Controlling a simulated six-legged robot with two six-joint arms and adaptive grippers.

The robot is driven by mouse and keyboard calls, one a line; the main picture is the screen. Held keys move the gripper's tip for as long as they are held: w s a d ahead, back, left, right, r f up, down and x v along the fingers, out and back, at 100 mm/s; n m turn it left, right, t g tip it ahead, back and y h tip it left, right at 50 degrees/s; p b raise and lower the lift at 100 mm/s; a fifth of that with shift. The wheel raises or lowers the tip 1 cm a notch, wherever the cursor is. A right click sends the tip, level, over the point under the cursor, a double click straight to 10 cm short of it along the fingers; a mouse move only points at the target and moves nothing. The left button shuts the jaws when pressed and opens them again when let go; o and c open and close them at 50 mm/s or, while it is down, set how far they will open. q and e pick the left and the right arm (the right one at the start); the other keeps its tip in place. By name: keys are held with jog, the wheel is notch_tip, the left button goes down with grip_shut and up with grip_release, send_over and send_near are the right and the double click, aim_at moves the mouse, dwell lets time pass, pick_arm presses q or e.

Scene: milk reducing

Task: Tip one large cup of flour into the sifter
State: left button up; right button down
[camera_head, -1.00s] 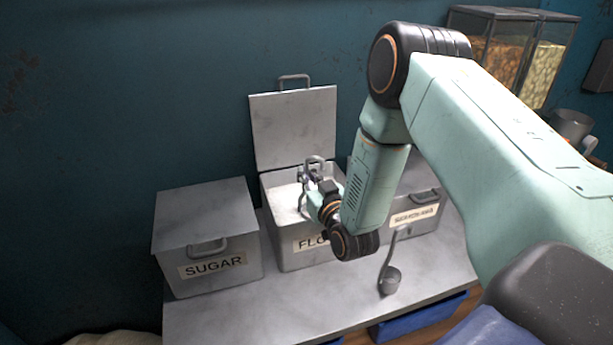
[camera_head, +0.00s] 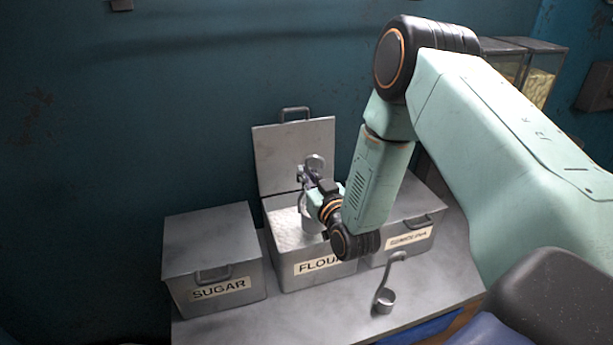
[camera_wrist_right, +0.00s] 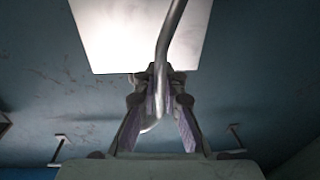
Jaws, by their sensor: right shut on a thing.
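My right gripper (camera_head: 307,178) is shut on the handle of a metal cup (camera_head: 311,219) and holds it upright over the open flour box (camera_head: 292,272). The cup's curved handle (camera_wrist_right: 168,60) runs between the fingers in the right wrist view. The box is labelled FLOUR, and its surface inside looks pale. The cup's contents are hidden from view. A sifter is not in view. My left gripper is not in view.
The flour box's lid (camera_head: 293,155) stands raised at the back. A closed sugar box (camera_head: 212,262) is at left, another closed box (camera_head: 408,240) at right.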

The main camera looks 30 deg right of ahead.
jog(key=shift+r+p, duration=2.2)
jog(key=shift+r, duration=0.75)
jog(key=shift+f, duration=0.1)
